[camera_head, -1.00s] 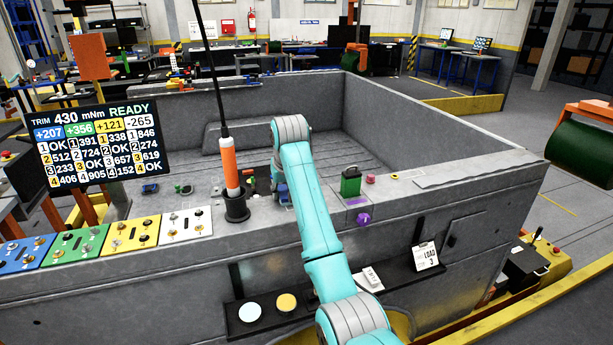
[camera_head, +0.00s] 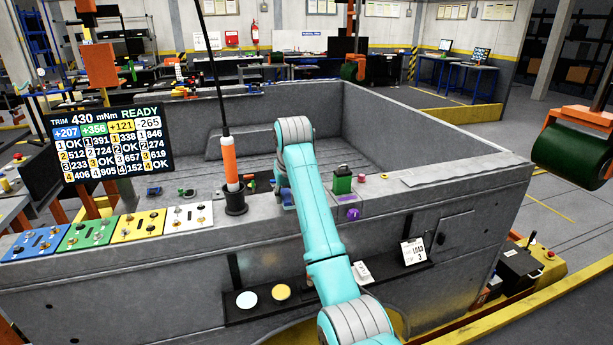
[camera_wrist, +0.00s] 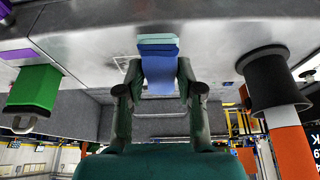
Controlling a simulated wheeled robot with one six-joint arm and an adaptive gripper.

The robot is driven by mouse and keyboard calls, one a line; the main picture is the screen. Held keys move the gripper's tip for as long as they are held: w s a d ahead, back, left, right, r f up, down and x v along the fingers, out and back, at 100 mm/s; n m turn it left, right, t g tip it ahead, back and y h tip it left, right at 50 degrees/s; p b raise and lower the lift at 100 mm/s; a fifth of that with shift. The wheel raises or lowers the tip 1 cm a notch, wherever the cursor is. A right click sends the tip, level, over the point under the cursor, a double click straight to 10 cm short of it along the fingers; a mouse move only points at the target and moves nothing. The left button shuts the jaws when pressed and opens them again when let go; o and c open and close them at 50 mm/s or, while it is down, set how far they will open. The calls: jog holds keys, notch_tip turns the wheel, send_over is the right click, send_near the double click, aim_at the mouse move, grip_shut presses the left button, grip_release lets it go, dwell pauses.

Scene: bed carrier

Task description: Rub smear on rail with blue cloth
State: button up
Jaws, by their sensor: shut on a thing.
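In the wrist view my gripper (camera_wrist: 160,82) is shut on the blue cloth (camera_wrist: 160,70), a folded blue piece between the fingertips. Pale teal layers (camera_wrist: 157,43) show at its far end, against or just above the grey metal rail (camera_wrist: 95,38); contact is not clear. Faint dark marks on the rail lie just left of the cloth; I cannot tell whether they are the smear. In the head view my arm hides most of the gripper, and a bit of blue (camera_head: 287,197) shows beside it over the carrier's near rail (camera_head: 265,215).
An orange-and-black mast (camera_head: 230,160) stands in a black cup left of the arm. A green block (camera_head: 342,182) and a purple knob (camera_head: 353,214) are to the right. Coloured switch panels (camera_head: 135,228) line the rail's left. A black shelf (camera_head: 320,290) hangs below.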

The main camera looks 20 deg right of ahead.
jog(key=shift+r, duration=2.95)
